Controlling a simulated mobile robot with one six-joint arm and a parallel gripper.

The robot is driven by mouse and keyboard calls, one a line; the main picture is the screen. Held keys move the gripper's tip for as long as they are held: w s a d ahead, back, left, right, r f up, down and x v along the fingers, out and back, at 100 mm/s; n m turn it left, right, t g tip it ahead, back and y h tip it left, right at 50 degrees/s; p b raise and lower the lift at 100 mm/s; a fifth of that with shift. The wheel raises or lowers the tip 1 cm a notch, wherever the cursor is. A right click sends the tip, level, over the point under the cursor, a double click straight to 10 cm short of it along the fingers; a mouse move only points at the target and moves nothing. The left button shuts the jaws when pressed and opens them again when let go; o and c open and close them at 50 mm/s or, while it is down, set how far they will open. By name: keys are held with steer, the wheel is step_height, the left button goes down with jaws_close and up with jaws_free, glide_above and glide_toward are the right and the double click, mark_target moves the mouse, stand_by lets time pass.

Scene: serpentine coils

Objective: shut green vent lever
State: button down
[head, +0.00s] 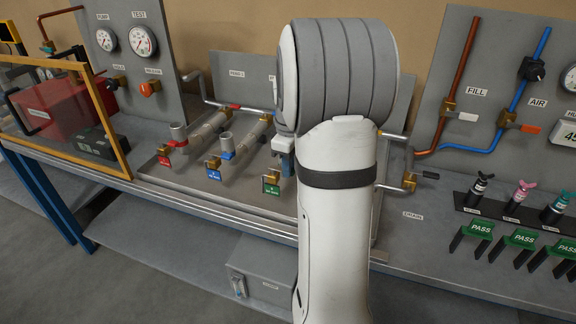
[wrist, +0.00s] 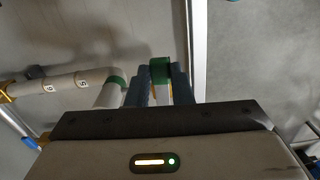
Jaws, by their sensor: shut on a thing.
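In the wrist view, the two dark blue fingers of my gripper (wrist: 161,90) are closed around a green-topped piece, which looks like the green vent lever (wrist: 160,68). A pale part shows between the fingers below the green. A pale coil tube with a green band (wrist: 117,80) lies just left of the fingers.
Gauges (head: 143,41) stand behind at left. Fill and air pipes (head: 462,85) and several PASS stands (head: 519,238) are at right.

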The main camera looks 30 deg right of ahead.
steer(key=shift+w+d+r+n, duration=0.15)
steer(key=shift+w+d+n, duration=0.1)
steer(key=shift+n, duration=0.25)
steer(key=c, duration=1.3)
jaws_free()
steer(key=shift+a, duration=0.1)
step_height(320, 180, up, 8)
steer(key=shift+f, duration=0.2)
steer(key=s+a+f+m+t, duration=0.1)
steer(key=s+a+m, duration=0.1)
steer(key=s+a, duration=0.4)
steer(key=s+a+f+m+t, duration=0.1)
steer(key=s+a+f+m, duration=0.1)
steer(key=s+a, duration=0.4)
steer(key=s+a+f+m+t, duration=0.1)
steer(key=s+a+m, duration=0.2)
steer(key=s+a, duration=0.3)
steer(key=shift+s+a+f+m, duration=0.1)
steer(key=shift+s+a+m, duration=0.1)
steer(key=shift+a, duration=0.45)
steer(key=shift+s+a+f+m, duration=0.1)
steer(key=shift+a+m, duration=0.1)
steer(key=shift+a, duration=0.4)
